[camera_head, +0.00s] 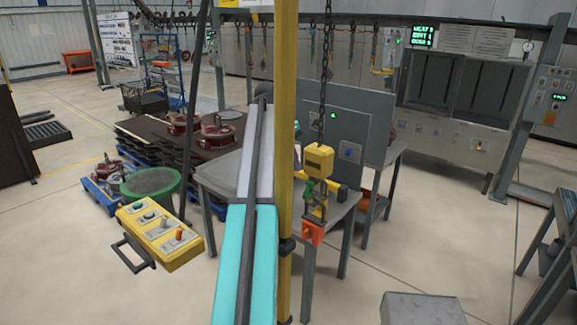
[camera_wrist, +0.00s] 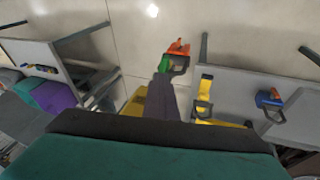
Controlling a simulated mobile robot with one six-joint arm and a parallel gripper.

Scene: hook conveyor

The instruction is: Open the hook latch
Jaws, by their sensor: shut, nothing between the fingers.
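A hook (camera_head: 313,233) with an orange lower end hangs under a yellow hoist block (camera_head: 318,158) on a chain in the head view. Green and yellow parts sit between block and hook. The wrist view shows the orange hook end (camera_wrist: 179,47), a green part (camera_wrist: 165,63) and a dark loop beside them. The latch is too small to tell open or shut. My gripper (camera_wrist: 164,80), dark and slim in the wrist view, is shut and empty. Its tip appears close to the green part; I cannot tell whether they touch. Part of the yellow block shows behind it.
A yellow control box (camera_head: 160,235) with buttons hangs at left. A yellow post (camera_head: 286,120) stands left of the hook. A grey table (camera_head: 330,210) is behind the hook. A grey box (camera_head: 420,308) stands at lower right. Floor between them is open.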

